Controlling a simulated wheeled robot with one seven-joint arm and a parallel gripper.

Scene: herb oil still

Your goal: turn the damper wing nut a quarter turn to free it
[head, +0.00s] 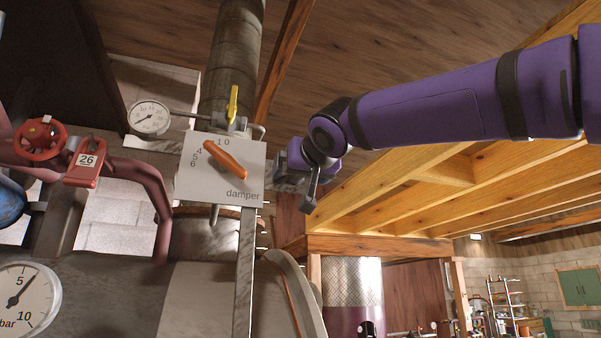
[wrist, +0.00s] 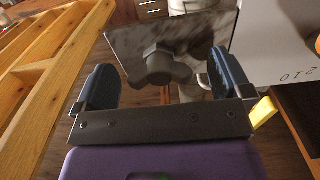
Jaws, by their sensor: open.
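The damper wing nut (wrist: 160,66) is a dark grey lobed knob in front of a dark metal plate (wrist: 196,38) in the wrist view. My gripper (wrist: 165,80) is open, with one dark blue finger on each side of the nut and a visible gap on both sides. In the head view, my gripper (head: 284,163) is at the right edge of the white damper dial plate (head: 240,181). The plate carries an orange pointer handle (head: 225,160) lying diagonally. The wing nut cannot be made out in the head view.
A yellow lever (head: 233,104) stands above the dial plate; its yellow end (wrist: 263,112) is close right of my gripper in the wrist view. A gauge (head: 149,117), a red handwheel (head: 41,139) and a red padlock (head: 85,160) marked 26 are left. Wooden beams (head: 460,180) lie right.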

